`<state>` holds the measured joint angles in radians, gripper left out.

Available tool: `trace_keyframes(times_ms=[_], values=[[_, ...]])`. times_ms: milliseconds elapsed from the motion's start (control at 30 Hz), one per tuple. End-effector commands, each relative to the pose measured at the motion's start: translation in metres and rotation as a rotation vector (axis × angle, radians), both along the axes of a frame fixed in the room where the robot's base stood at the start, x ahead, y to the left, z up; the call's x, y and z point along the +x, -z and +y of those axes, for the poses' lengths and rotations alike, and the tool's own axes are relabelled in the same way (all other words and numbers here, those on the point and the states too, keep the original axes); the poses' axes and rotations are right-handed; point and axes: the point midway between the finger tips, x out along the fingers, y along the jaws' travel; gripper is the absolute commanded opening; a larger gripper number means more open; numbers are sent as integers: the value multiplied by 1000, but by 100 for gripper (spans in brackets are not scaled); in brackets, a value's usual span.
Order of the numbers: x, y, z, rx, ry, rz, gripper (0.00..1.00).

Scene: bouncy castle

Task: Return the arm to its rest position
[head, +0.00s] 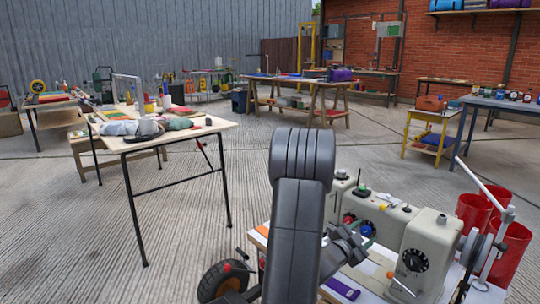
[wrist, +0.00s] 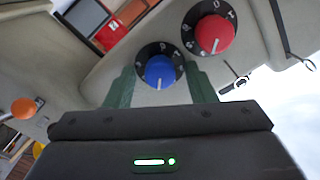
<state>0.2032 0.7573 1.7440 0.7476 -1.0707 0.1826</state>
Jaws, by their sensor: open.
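My arm rises in the middle of the head view and bends down to the right. My gripper (head: 366,238) is low beside a cream sewing machine (head: 388,220). In the wrist view my gripper (wrist: 161,78) shows two green fingers spread apart, with a blue knob (wrist: 160,71) in the gap between them. Whether they touch the knob I cannot tell. A red knob (wrist: 215,34) sits to the right of the blue one on the same cream panel. Nothing is seen held.
A second cream machine with a black dial (head: 415,260) stands close on the right, with red buckets (head: 512,250) behind it. A purple item (head: 342,289) lies on the bench. A cloth-laden table (head: 190,135) stands at left. Open concrete floor (head: 250,165) lies between.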

Motion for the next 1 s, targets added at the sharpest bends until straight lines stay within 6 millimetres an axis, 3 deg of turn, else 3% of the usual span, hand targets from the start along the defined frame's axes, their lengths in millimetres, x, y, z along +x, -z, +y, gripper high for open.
trace_keyframes(times_ms=[1000], values=[[0,-5,1,-426,-1,480,50]])
